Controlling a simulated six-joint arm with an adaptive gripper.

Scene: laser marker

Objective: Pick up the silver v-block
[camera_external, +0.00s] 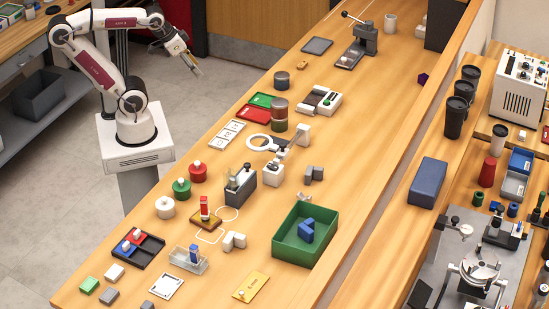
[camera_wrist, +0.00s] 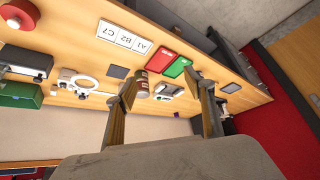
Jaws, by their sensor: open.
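A pale silver-looking v-block (camera_external: 233,240) sits on the bench in the external view, left of the green bin. A darker grey v-block-like piece (camera_external: 314,173) lies further back, and a blue one (camera_external: 307,230) lies inside the green bin (camera_external: 285,247). I cannot tell for sure which shade counts as silver. My gripper (camera_external: 198,72) is open and empty, raised near the bench's left edge, far from these blocks. In the wrist view its two fingers (camera_wrist: 166,100) are spread apart. I cannot make out the pale v-block there.
Red, green and white knobbed weights (camera_external: 181,188), a grey holder (camera_external: 241,188) and an orange base with a red piece (camera_external: 205,218) stand left of the pale block. A clear box (camera_external: 188,259) is in front. A magnifier (camera_external: 262,143) stands mid-bench.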

